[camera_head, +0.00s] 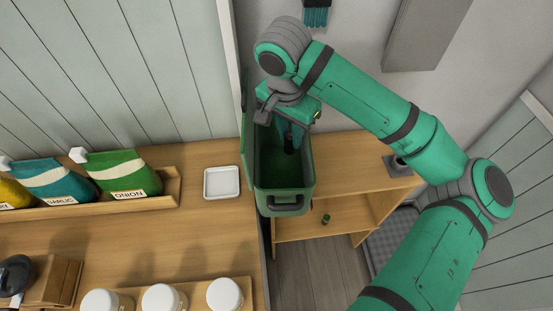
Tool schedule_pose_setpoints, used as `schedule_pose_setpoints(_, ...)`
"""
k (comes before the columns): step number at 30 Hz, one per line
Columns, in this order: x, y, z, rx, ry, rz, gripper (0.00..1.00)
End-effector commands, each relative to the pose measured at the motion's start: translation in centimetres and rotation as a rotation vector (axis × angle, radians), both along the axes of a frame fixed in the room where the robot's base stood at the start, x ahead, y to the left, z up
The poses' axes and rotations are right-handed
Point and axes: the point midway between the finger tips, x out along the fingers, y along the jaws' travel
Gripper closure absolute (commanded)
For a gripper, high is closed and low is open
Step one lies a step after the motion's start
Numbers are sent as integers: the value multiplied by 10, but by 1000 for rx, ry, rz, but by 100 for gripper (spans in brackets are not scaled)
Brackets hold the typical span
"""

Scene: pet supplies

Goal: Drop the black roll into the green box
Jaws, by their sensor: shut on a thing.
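The green box (308,175) stands open in the middle of the view, with its lid raised at the left and a dark handle at the front. My gripper (290,138) points down into the back part of the box opening. It is shut on a small dark thing, which looks like the black roll (289,151). The roll is mostly hidden by the fingers and is hard to tell from them. The visible floor of the box is dark green and bare.
A wooden counter (200,240) at the left holds a white dish (222,182), seasoning bags (122,175) and white-lidded jars (225,294). A wooden shelf (350,180) at the right carries a grey object (397,164) and a small green cylinder (326,219).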

Motion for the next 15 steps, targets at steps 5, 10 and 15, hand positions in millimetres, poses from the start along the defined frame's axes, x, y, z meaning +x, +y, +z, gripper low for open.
schedule_pose_setpoints(5, 0, 0, -10, 0, 0, 0, 100)
schedule_pose_setpoints(10, 0, 0, -12, 0, 0, 1, 100)
schedule_pose_setpoints(15, 0, 1, -12, 0, 0, 1, 76)
